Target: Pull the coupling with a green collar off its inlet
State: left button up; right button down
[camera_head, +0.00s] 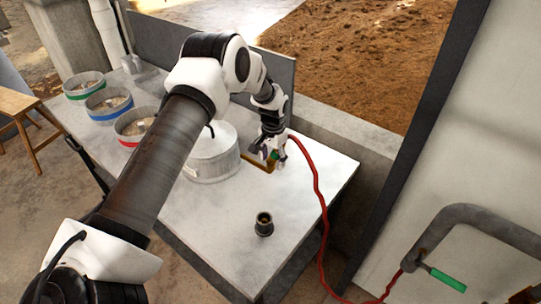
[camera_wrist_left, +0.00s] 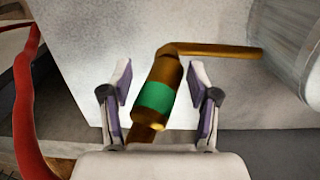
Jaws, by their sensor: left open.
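The brass coupling with a green collar (camera_wrist_left: 156,98) sits on the end of a bent brass inlet pipe (camera_wrist_left: 215,50). The pipe comes from the side of a round metal vessel (camera_head: 211,167), whose wall also shows in the left wrist view (camera_wrist_left: 292,60). My left gripper (camera_wrist_left: 160,100) is open, with one finger on each side of the coupling. Gaps show between the fingers and the collar. In the head view my left gripper (camera_head: 274,153) is over the coupling and partly hides it. The coupling's lower end is hidden behind the gripper body. My right gripper is not seen.
A red hose (camera_head: 318,185) runs from near the coupling over the table edge. A dark round fitting (camera_head: 264,226) stands on the grey table (camera_head: 222,225). Tins banded green (camera_head: 84,87), blue (camera_head: 109,104) and red (camera_head: 134,126) stand left. A green-handled valve (camera_head: 448,280) is right.

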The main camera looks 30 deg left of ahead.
pick_arm(q)
jog(key=shift+d, duration=0.3)
dwell(0.5)
jog(key=c, duration=0.7)
jog(key=shift+s+a+f, duration=0.1)
jog(key=shift+a, duration=0.05)
grip_shut()
